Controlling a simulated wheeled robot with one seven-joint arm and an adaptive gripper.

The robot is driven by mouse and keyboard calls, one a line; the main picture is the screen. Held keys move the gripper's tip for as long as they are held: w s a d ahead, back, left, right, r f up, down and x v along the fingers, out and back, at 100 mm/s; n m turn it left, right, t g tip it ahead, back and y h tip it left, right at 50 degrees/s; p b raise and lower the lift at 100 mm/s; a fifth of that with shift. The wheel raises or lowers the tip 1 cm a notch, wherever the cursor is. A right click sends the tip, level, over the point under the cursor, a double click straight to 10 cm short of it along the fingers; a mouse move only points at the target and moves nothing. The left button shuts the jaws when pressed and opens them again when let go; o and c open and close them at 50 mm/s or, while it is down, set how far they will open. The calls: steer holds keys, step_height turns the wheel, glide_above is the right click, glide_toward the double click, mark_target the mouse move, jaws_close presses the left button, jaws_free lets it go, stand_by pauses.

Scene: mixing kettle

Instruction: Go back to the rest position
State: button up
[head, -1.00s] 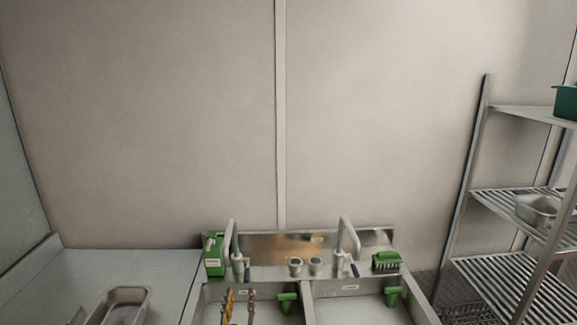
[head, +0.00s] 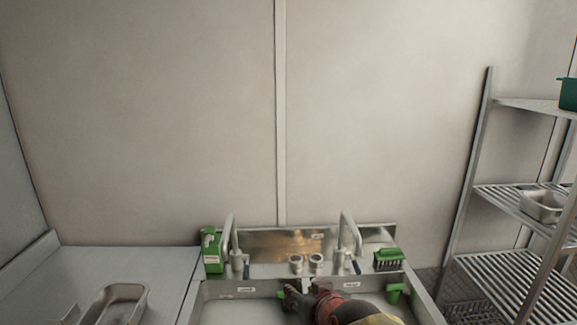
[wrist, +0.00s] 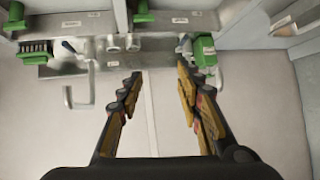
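My gripper (wrist: 160,80) is open and empty in the wrist view, its two yellow and black fingers well apart with the wall and sink back between them. In the head view my gripper (head: 290,298) and part of my red and black arm reach across the double sink (head: 240,312) from the lower right. The arm hides part of the sink and its divider.
Two taps (head: 231,240) (head: 349,240) stand behind the sink. A green box (head: 212,252) and a green brush (head: 388,260) sit beside them. A metal pan (head: 118,302) lies on the left counter (head: 160,270). A wire shelf (head: 505,205) stands at right.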

steer(key=s+d+f+g+h, duration=0.1)
steer(key=s+d, duration=0.4)
steer(key=s, duration=0.3)
steer(key=s+d+f+m+g+h+b, duration=0.1)
steer(key=s+d+g, duration=0.1)
steer(key=s+d, duration=0.3)
steer(key=s+d+f+m+g+h, duration=0.1)
steer(key=s+d, duration=0.4)
steer(key=s, duration=0.6)
steer(key=shift+s+d+f+g+b, duration=0.2)
steer(key=shift+s+d+g+b, duration=0.1)
steer(key=shift+s+d+g, duration=0.15)
steer(key=shift+w, duration=0.1)
steer(key=shift+c, duration=0.6)
